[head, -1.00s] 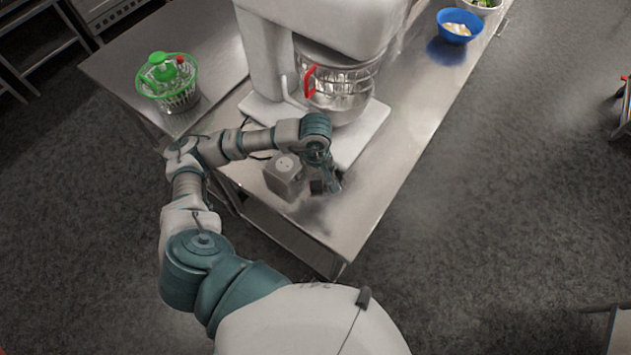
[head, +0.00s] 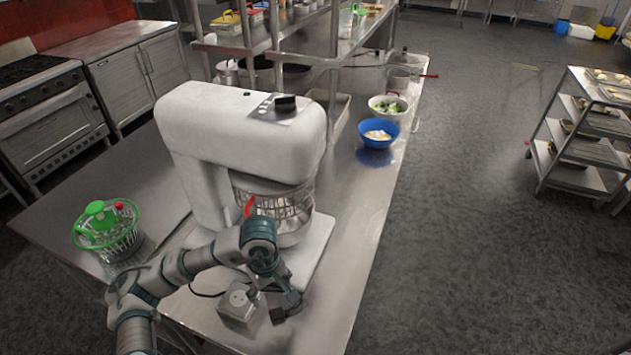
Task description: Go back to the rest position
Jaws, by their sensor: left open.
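My left arm comes in from the lower left in the head view. Its gripper (head: 284,306) is open and hangs over the metal table, just right of a small grey socket box (head: 241,309). I cannot tell whether it touches the box. A cable runs from the box to the left. The large white stand mixer (head: 240,130) stands behind the gripper, with a steel bowl (head: 290,232), a wire guard and a red handle. My right gripper is out of view.
A green salad spinner (head: 106,230) stands at the left of the metal table (head: 352,240). A blue bowl (head: 378,134) and a white bowl of greens (head: 388,107) stand at the table's far right edge. A tray rack (head: 580,135) is at the right. The floor between is clear.

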